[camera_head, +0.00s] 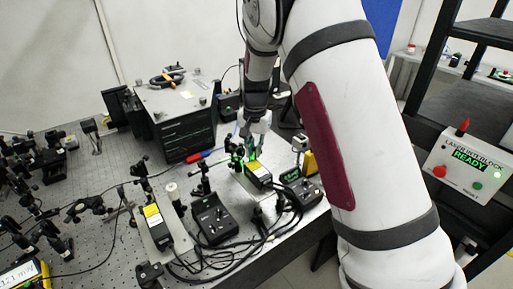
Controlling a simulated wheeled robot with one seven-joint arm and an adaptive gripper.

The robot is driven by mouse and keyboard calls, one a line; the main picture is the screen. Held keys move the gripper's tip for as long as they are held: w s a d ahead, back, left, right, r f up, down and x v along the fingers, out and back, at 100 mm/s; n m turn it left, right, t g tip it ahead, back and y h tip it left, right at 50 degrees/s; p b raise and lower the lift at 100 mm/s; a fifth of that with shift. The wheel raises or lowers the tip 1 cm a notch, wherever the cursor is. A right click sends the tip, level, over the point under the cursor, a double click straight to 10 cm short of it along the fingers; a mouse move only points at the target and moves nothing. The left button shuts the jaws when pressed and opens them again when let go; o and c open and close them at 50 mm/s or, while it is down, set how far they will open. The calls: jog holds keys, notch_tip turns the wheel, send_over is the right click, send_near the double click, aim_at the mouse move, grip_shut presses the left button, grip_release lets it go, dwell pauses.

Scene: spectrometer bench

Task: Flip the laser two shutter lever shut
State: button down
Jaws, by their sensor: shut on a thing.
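My gripper (252,148) points down at the far end of a laser unit (258,173) with a yellow label, right of the bench's middle. Its fingers are shut on what appears to be that unit's shutter lever. The lever is too small and too covered by the fingers to make out, so its position cannot be told. Green light shows beside the fingertips. A second, similar laser unit (157,228) stands to the left, apart from my gripper. I cannot read which unit is numbered two.
Black control boxes (213,220) with cables stand near the bench's front edge. Optic mounts (205,180) stand beside the lasers. A dark instrument box (183,125) stands behind. A laser interlock box (467,168) at right reads READY. My arm hides the bench's right part.

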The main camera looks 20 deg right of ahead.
jog(key=shift+s+a+h+p, duration=0.15)
jog(key=shift+a+h+p, duration=0.2)
jog(key=shift+h, duration=0.25)
jog(key=c, duration=1.6)
grip_release()
jog(key=shift+r, duration=0.1)
notch_tip(320, 180, up, 12)
jog(key=s+a, duration=0.1)
jog(key=shift+s+a, duration=0.25)
jog(key=shift+s, duration=0.1)
jog(key=shift+f, duration=0.2)
